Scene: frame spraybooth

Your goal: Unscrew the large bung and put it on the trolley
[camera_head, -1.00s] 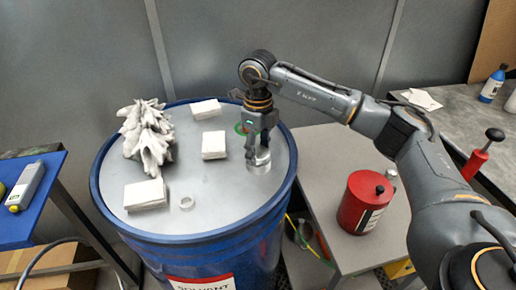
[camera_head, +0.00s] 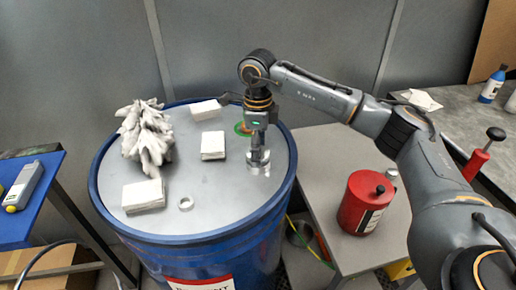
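The large bung (camera_head: 259,169) is a round, shiny metal piece at the right side of the blue drum's (camera_head: 222,214) grey lid. My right gripper (camera_head: 258,157) points straight down over it, with its fingertips at the bung. The fingers show nearly edge-on, so I cannot tell whether they are closed on it. The bung appears to sit at lid level. A grey-topped table (camera_head: 335,150), which looks like the trolley, stands right of the drum. My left gripper is not in view.
A red can (camera_head: 366,203) stands on the grey table's front part. The table's rear part, under my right arm, looks clear.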

